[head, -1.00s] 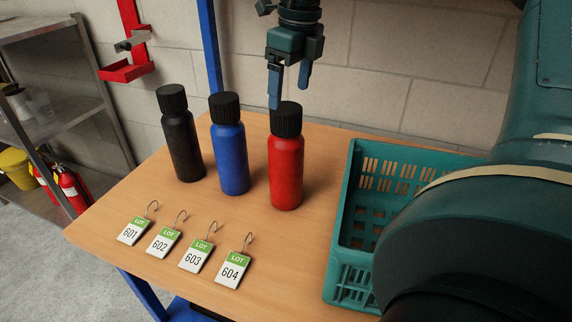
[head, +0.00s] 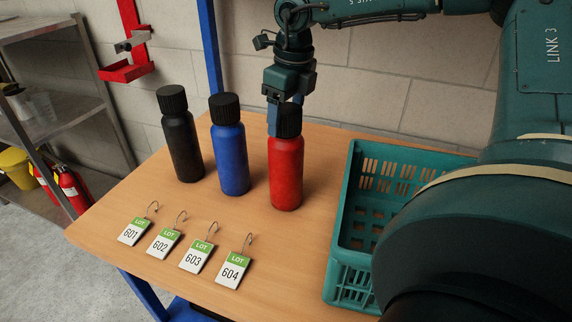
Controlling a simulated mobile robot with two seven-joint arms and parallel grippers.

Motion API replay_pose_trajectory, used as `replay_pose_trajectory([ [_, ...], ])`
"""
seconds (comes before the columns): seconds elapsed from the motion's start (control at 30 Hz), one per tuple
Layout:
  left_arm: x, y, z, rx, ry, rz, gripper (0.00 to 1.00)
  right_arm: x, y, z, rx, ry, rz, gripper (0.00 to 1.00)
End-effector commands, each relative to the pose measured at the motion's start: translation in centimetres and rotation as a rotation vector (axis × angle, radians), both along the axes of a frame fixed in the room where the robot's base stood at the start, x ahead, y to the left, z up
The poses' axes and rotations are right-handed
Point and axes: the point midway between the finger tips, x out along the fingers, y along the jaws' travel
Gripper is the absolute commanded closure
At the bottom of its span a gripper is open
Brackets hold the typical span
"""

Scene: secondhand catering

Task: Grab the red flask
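The red flask (head: 286,175) stands upright on the wooden table, rightmost of three flasks, with a black ribbed cap. My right gripper (head: 284,112) points down at its cap. One blue finger is in front of the cap's left side. The other shows only in part, behind the top of the cap. The fingers are apart, and I cannot tell whether they touch the cap. A blue flask (head: 232,160) and a black flask (head: 183,147) stand upright to the left. My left gripper is out of view.
A green crate (head: 343,225) stands right of the red flask, partly hidden by my arm. Several lot tags with hooks, including tag 604 (head: 233,271), lie at the table's front. A wall is behind. Bare table (head: 160,205) lies between tags and flasks.

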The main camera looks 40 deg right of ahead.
Motion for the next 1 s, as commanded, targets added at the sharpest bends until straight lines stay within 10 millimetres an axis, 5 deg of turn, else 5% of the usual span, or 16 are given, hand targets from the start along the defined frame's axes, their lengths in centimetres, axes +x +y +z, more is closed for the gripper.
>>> replay_pose_trajectory([
  [0.73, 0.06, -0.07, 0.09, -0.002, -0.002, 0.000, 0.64, 0.02, -0.01, 0.04, -0.001, 0.000, 0.000, 0.94],
  [1.0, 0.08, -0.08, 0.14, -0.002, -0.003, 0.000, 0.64, 0.09, 0.00, 0.42, -0.001, -0.004, 0.000, 0.95],
])
